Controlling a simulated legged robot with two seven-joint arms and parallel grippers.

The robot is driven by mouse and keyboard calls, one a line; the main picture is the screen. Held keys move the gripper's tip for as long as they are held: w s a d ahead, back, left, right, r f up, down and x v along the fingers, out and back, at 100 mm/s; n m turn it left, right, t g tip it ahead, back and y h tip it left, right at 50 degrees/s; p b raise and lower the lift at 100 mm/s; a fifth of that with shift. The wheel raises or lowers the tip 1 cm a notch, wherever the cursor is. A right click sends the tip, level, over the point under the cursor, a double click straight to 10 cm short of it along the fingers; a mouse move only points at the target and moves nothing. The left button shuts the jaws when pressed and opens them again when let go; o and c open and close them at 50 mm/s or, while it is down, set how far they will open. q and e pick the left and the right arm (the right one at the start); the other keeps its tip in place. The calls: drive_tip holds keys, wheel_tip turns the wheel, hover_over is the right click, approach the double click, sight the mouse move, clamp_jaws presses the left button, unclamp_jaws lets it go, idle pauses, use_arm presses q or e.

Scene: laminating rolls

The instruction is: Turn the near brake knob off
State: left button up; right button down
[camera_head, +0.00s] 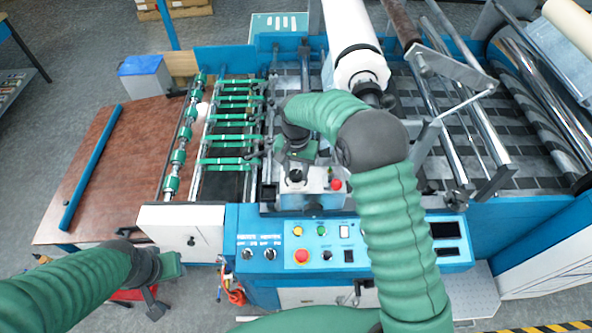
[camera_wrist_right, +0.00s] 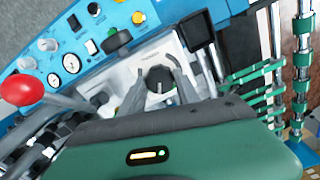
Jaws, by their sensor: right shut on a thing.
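The near brake knob (camera_wrist_right: 158,80) is a round black knob on a white plate in the right wrist view. My right gripper (camera_wrist_right: 157,86) has one finger on each side of it and is shut on it. In the head view my right gripper (camera_head: 297,172) points down at a white box (camera_head: 313,200) behind the control panel, and the hand and box fittings hide much of the knob. The knob's pointer setting cannot be read. My left gripper (camera_head: 163,285) is at the lower left, apart from the machine controls; its jaw opening is unclear.
The blue control panel (camera_head: 400,243) with knobs and buttons lies in front of the box. A red ball-shaped knob (camera_head: 336,184) stands close right of my right gripper. A large white roll (camera_head: 352,40) lies behind. Green rollers (camera_head: 230,125) lie left. A brown table (camera_head: 110,170) is at the left.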

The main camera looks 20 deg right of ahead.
drive_tip(key=n, duration=0.3)
drive_tip(key=shift+w+r+n, duration=0.1)
drive_tip(key=shift+r+n, duration=0.05)
drive_tip(key=shift+n, duration=0.15)
drive_tip(key=n, duration=0.4)
drive_tip(key=shift+n+b, duration=0.3)
drive_tip(key=shift+b, duration=0.05)
drive_tip(key=n, duration=0.3)
drive_tip(key=shift+r+n, duration=0.1)
drive_tip(key=shift+n, duration=0.2)
drive_tip(key=n, duration=0.4)
drive_tip(key=shift+w, duration=0.1)
drive_tip(key=n+p, duration=0.1)
drive_tip(key=n, duration=0.3)
drive_tip(key=shift+r, duration=0.15)
drive_tip(key=n, duration=0.3)
drive_tip(key=shift+n+p, duration=0.3)
drive_tip(key=shift+n, duration=0.1)
drive_tip(key=n+p, duration=0.1)
drive_tip(key=n, duration=0.3)
drive_tip(key=shift+d, duration=0.1)
drive_tip(key=shift+n, duration=1.6)
